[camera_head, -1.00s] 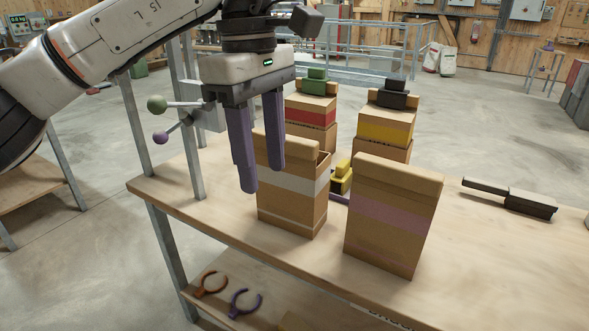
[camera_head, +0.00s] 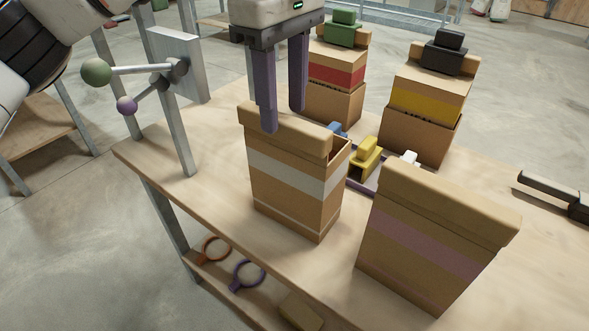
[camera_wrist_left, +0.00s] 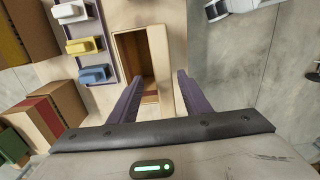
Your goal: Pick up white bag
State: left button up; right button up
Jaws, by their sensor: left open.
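The white bag (camera_head: 293,178) is a brown box-shaped paper bag with a white band, upright on the wooden table, with an opening behind its thick front top strip. My left gripper (camera_head: 282,120) is open with purple fingers pointing down at the bag's top. One fingertip overlaps the front top strip in the head view; I cannot tell whether it touches. In the left wrist view, the bag's opening (camera_wrist_left: 148,62) lies between and beyond the open fingers (camera_wrist_left: 160,97). My right gripper is not in view.
A pink-banded bag (camera_head: 430,235) stands close at right. Red-banded (camera_head: 335,75) and yellow-banded (camera_head: 428,100) bags stand behind. A tray (camera_wrist_left: 106,40) with small coloured blocks lies beside the white bag. A metal post with ball-tipped levers (camera_head: 135,70) rises at left.

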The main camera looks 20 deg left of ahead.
aim_at(282, 134)
pick_arm(q)
jog(key=f, duration=0.4)
jog(key=shift+s+a+f, duration=0.1)
jog(key=shift+s+f, duration=0.1)
jog(key=shift+s, duration=0.2)
jog(key=shift+f, duration=0.55)
jog(key=shift+w, duration=0.1)
grip_shut()
